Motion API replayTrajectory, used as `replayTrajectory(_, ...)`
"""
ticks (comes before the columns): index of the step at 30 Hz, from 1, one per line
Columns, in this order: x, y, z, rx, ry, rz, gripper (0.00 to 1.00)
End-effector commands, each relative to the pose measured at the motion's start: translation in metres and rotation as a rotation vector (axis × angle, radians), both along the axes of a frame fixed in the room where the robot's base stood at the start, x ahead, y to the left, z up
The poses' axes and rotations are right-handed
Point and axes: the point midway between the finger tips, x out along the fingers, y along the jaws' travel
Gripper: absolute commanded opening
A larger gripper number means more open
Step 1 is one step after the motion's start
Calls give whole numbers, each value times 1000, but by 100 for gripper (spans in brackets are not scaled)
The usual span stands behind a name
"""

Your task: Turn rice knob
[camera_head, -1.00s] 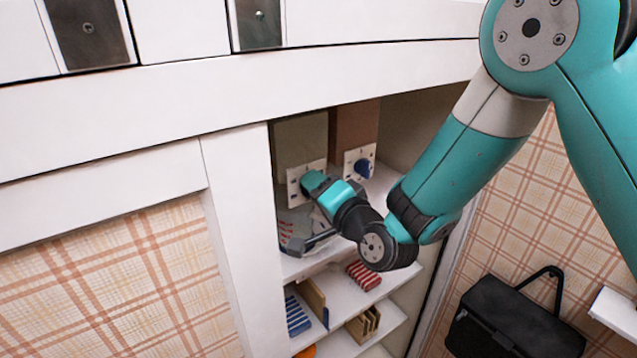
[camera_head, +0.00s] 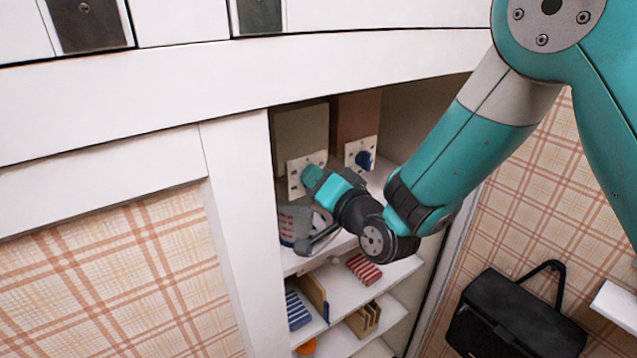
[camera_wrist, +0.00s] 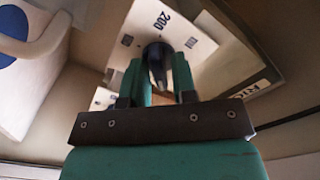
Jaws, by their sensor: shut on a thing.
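The rice knob (camera_wrist: 155,55) is a dark knob on a white dial plate marked "200" in the wrist view. The plate (camera_wrist: 185,20) is fixed to a pale box with partly visible lettering that seems to begin "RIC" (camera_wrist: 245,92). My gripper (camera_wrist: 155,75) has its two green fingers on either side of the knob and is shut on it. In the head view, my gripper (camera_head: 312,178) reaches into the cupboard at the left white plate (camera_head: 296,182), and the knob there is hidden behind the fingers.
A second white plate with a blue knob (camera_head: 363,159) is on a brown box to the right. Shelves below hold striped cloths (camera_head: 364,270) and wooden pieces (camera_head: 363,320). A white cupboard post (camera_head: 240,230) stands left. A black bag (camera_head: 515,315) is at lower right.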

Motion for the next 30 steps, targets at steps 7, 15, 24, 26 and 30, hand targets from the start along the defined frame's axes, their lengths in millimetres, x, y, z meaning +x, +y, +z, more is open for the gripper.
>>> replayTrajectory(7, -1, 0, -3, -194, -132, -1, 2)
replayTrajectory(15, -1, 1, -4, -399, -274, -2, 2)
replayTrajectory(24, -2, 2, -3, -577, -392, -2, 2)
replayTrajectory(26, -2, 2, -3, -604, -408, -1, 2)
replayTrajectory(30, -2, 2, -1, -651, -439, -1, 2)
